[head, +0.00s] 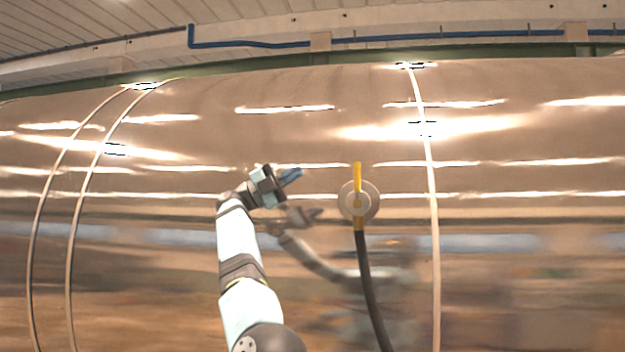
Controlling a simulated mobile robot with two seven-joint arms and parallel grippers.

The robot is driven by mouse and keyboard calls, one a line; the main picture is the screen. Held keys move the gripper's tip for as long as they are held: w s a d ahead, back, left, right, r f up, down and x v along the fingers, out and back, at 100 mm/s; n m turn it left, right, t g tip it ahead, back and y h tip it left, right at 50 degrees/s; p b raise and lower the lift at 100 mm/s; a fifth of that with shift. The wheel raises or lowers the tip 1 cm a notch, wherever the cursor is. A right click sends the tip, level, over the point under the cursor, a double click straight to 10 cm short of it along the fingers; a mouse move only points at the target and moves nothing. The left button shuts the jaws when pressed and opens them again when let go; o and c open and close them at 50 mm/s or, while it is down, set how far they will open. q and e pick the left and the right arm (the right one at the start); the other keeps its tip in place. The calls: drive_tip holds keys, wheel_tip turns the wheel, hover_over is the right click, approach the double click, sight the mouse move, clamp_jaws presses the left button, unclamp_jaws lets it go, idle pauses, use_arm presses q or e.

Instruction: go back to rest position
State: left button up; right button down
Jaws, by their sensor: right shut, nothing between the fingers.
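My right gripper (291,177) is in the middle of the head view, at the end of my pale, dark-jointed arm, which rises from the bottom. Its bluish fingers are shut and empty and point to the right. It is in front of the shiny chamber wall (300,135), to the left of a round grey fitting (371,203) with a yellow bar (358,172). A gap shows between the fingers and the fitting in the picture. My left gripper is not in view.
A dark hose (366,290) hangs down from the fitting. The curved metal wall fills most of the view and mirrors my arm. Raised pale seams (431,200) run down it. A blue pipe (260,44) runs along the top. The space left of my arm looks free.

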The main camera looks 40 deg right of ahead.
drive_tip(key=shift+w+a+f, duration=0.1)
drive_tip(key=shift+w+a, duration=0.65)
drive_tip(key=shift+a, duration=0.05)
